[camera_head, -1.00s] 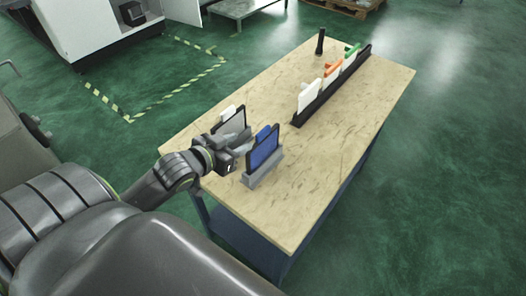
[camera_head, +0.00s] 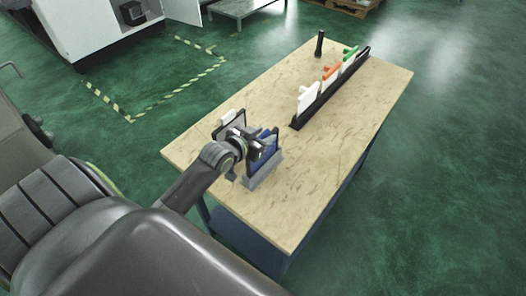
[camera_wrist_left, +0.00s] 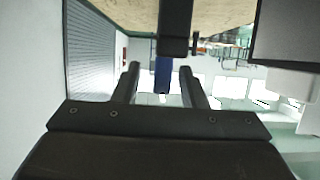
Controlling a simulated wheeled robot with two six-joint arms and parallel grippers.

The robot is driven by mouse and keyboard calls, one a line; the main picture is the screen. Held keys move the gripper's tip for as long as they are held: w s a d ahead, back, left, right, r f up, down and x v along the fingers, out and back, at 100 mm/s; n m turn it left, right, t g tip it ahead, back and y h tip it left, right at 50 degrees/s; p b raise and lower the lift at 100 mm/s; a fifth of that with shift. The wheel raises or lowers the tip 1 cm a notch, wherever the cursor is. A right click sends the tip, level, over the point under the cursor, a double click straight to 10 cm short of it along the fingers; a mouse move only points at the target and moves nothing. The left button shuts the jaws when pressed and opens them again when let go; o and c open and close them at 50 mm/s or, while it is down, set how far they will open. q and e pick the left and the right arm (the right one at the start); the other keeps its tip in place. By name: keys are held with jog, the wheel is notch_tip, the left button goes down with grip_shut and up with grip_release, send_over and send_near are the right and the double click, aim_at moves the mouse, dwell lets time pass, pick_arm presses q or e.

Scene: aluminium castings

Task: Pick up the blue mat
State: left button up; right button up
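The blue mat (camera_head: 267,152) is an upright panel with a dark frame, standing in a grey holder (camera_head: 266,173) near the table's left front edge. My left gripper (camera_head: 255,147) is at the mat and hides much of it. In the left wrist view the two fingers (camera_wrist_left: 159,72) are spread apart, with a narrow blue strip (camera_wrist_left: 163,78), apparently the mat, between them. There are gaps on both sides of the strip. My right gripper is not in view.
A long black rack (camera_head: 318,106) holds white, orange and green pieces. A black upright object (camera_head: 319,43) stands at the table's far end. The table's right side (camera_head: 330,160) is clear.

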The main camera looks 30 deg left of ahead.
pick_arm(q)
jog(key=shift+f, duration=0.1)
grip_shut()
dwell(0.5)
